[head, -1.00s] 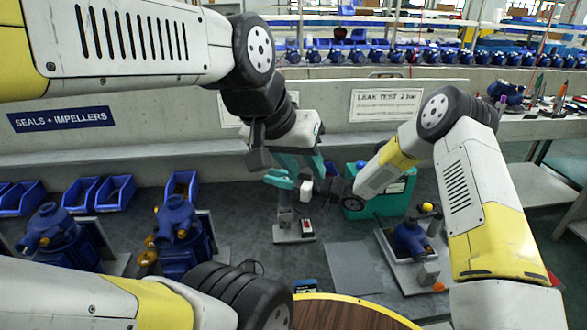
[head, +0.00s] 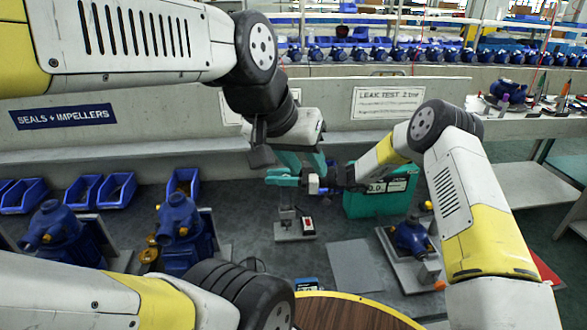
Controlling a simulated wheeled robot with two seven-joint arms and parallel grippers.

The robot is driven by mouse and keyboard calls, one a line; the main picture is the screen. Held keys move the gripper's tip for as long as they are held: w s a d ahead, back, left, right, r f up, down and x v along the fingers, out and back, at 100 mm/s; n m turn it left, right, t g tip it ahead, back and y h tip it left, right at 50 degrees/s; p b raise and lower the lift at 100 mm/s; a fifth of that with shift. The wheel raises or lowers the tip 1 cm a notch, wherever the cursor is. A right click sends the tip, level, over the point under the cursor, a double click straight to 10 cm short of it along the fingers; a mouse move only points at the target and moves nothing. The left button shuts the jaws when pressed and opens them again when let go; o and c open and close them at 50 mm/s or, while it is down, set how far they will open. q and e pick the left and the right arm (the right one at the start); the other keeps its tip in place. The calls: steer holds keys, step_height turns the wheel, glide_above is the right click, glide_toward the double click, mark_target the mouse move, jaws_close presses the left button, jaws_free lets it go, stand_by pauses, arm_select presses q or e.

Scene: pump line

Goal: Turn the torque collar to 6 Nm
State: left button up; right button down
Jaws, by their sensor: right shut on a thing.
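A grey stand (head: 287,233) is on the bench below both grippers.
A teal box with a display (head: 375,202) stands right behind my right wrist. A small block with a red top (head: 307,226) sits by the stand. Blue pumps (head: 180,228) are at left, another (head: 410,238) at right. A grey mat (head: 354,264) lies bare.

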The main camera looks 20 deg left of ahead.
steer(key=c, duration=1.2)
jaws_free()
steer(key=shift+o, duration=0.2)
steer(key=v, duration=0.7)
steer(key=shift+d, duration=0.35)
steer(key=shift+w+d, duration=0.1)
steer(key=shift+w, duration=0.05)
